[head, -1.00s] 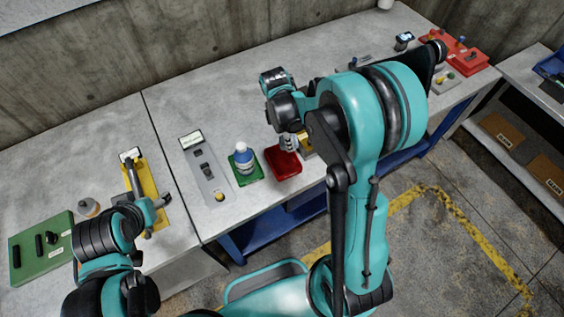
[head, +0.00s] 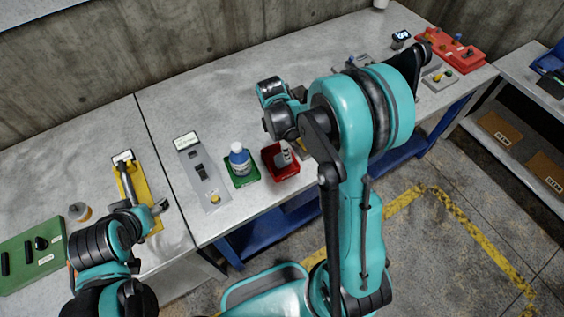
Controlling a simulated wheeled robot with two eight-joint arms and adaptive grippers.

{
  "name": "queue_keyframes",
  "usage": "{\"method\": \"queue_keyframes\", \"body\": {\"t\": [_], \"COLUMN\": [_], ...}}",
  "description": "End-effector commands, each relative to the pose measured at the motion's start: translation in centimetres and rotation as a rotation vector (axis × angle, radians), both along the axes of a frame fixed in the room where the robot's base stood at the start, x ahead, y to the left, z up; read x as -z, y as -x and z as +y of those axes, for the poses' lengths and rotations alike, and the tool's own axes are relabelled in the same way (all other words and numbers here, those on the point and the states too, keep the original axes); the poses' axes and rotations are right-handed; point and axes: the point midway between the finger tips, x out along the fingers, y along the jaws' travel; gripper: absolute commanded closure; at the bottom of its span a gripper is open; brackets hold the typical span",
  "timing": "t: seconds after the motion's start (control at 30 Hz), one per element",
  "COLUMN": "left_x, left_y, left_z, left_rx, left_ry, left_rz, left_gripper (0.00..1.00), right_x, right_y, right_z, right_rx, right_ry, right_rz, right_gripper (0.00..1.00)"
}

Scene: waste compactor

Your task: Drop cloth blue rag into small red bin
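The small red bin (head: 267,167) is on the bench near its front edge, with its red rim and a darker inside showing. The grey fingers of my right gripper (head: 284,156) are at the bin, over or inside its opening; I cannot tell how deep. Whether they are open or shut is too small to tell. I cannot make out a blue rag; it may be hidden by the fingers or the arm.
A blue-and-white bottle (head: 239,158) stands on a green tray (head: 243,179) just left of the red bin. A grey panel (head: 202,172) lies farther left. A yellow part (head: 305,151) shows partly behind my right arm. The bench behind the bin is mostly clear.

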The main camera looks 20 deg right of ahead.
Motion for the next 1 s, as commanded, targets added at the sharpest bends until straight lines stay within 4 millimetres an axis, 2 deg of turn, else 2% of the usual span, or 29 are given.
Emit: {"method": "queue_keyframes", "body": {"t": [0.17,0.5,0.7,1.0], "left_x": [0.0,0.0,0.0,0.0], "left_y": [0.0,0.0,0.0,0.0], "left_z": [0.0,0.0,0.0,0.0], "left_rx": [0.000,0.000,0.000,0.000], "left_ry": [0.000,0.000,0.000,0.000], "left_rz": [0.000,0.000,0.000,0.000], "left_gripper": [0.37,0.37,0.37,0.37], "right_x": [-1.0,-7.9,-10.9,-11.9], "right_y": [-0.1,-0.3,-0.4,-0.4], "right_z": [0.1,1.2,1.6,1.7], "right_rx": [0.000,-0.002,0.000,0.000], "right_ry": [0.000,0.000,0.000,0.000], "right_rz": [0.000,0.000,0.000,0.000], "right_gripper": [0.34,0.34,0.34,0.34]}}
